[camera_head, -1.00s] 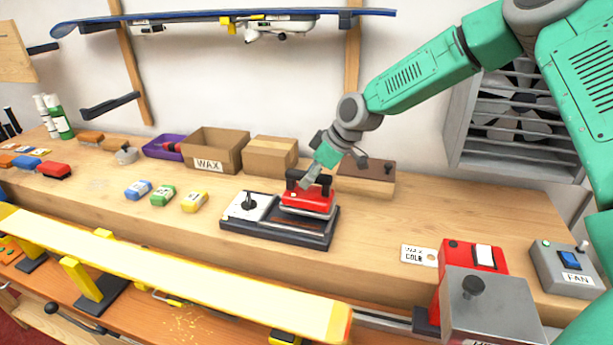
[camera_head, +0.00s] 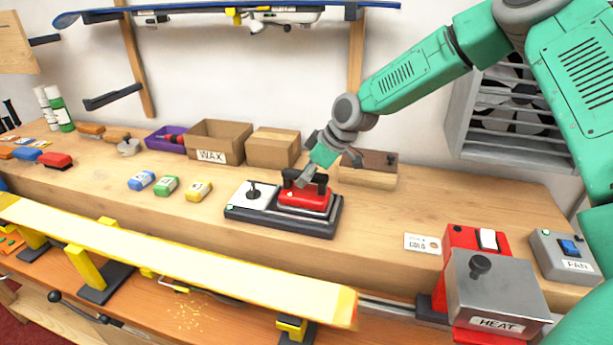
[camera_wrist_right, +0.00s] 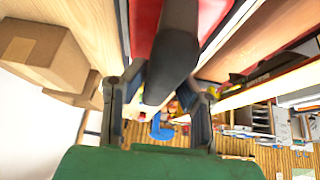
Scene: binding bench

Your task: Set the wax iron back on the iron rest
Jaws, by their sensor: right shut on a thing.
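The red wax iron (camera_head: 303,201) with its black handle sits at the right part of the dark iron rest (camera_head: 283,221). Its base looks level with the rest; I cannot tell whether it fully touches. My right gripper (camera_head: 308,181) is shut on the iron's handle from above. In the right wrist view, the dark handle (camera_wrist_right: 178,50) lies between the two fingers of the gripper (camera_wrist_right: 160,95), with the red body behind it. My left gripper is not in view.
A white plate with a black knob (camera_head: 250,194) is on the left of the rest. Wax blocks (camera_head: 168,186) lie further left, and the WAX box (camera_head: 217,142) and a closed carton (camera_head: 273,148) stand behind. A yellow ski (camera_head: 180,258) runs along the front.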

